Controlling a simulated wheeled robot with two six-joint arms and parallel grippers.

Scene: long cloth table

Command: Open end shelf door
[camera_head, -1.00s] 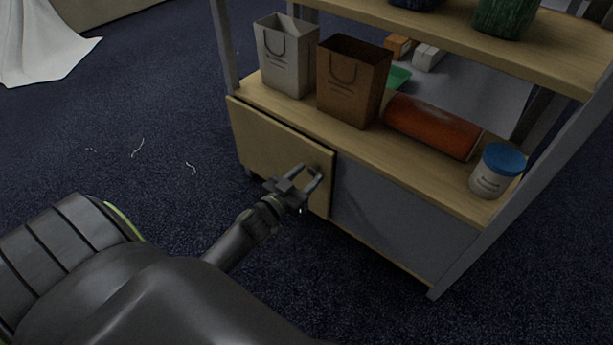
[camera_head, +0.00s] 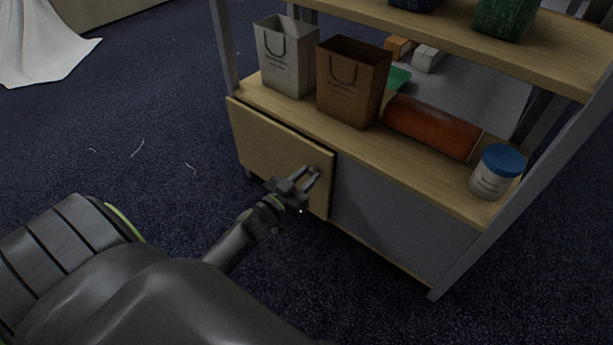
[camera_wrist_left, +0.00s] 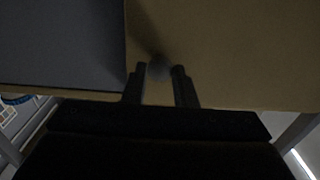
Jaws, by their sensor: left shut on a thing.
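The shelf door (camera_head: 265,145) is a light wooden panel at the lower left of the shelf unit, beside a grey panel (camera_head: 400,215). In the left wrist view the door (camera_wrist_left: 235,55) fills the right and the grey panel (camera_wrist_left: 60,45) the left. My left gripper (camera_head: 312,176) is at the door's right part, near its edge. In the left wrist view its fingers (camera_wrist_left: 159,75) are on both sides of a small dark round knob (camera_wrist_left: 158,66), shut on it. The knob is mostly hidden in the head view. My right gripper is not in view.
On the shelf above the door stand a white bag (camera_head: 285,60), a brown bag (camera_head: 352,85), a lying orange cylinder (camera_head: 430,127) and a blue-lidded tub (camera_head: 496,172). A grey post (camera_head: 530,185) bounds the right.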

